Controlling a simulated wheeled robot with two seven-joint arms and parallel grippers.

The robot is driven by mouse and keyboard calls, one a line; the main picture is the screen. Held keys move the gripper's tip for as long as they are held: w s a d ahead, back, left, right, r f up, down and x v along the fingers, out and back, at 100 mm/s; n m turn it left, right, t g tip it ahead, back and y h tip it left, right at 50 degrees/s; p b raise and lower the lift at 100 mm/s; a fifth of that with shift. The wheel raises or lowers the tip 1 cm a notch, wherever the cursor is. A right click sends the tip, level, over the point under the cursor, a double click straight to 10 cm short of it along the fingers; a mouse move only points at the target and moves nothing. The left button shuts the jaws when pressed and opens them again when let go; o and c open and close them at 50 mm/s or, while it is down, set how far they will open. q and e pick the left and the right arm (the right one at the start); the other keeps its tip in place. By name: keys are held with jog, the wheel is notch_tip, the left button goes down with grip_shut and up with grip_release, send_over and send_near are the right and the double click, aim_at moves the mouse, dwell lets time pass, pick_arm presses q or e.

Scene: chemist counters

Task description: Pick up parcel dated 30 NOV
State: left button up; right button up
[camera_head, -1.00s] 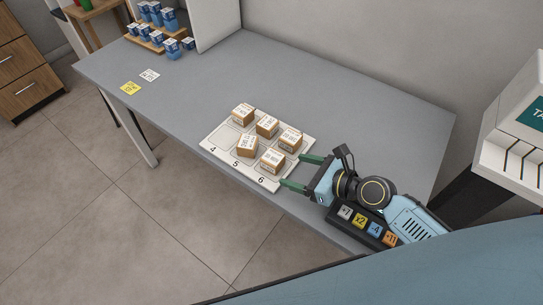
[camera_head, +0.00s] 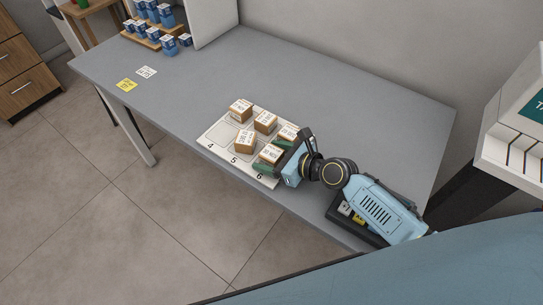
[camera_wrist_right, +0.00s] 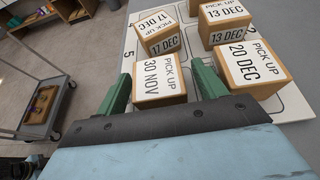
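The parcel dated 30 NOV (camera_wrist_right: 160,80) is a brown box with a white label, between the two green fingers of my right gripper (camera_wrist_right: 164,85) in the right wrist view. A gap shows between each finger and the box, so the gripper is open around it. In the head view this parcel (camera_head: 271,153) sits at the near right of the white numbered tray (camera_head: 222,152), by the number 6, with my right gripper (camera_head: 276,158) reaching it from the right. My left gripper is not in view.
Parcels dated 17 DEC (camera_wrist_right: 158,36), 13 DEC (camera_wrist_right: 225,20) and 20 DEC (camera_wrist_right: 248,70) stand close by. Another parcel (camera_head: 240,110) is farther back on the tray. Blue boxes (camera_head: 168,43) stand at the far left. The middle of the grey counter (camera_head: 330,105) is clear.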

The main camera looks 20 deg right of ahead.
jog(key=c, duration=1)
jog(key=shift+r, duration=0.1)
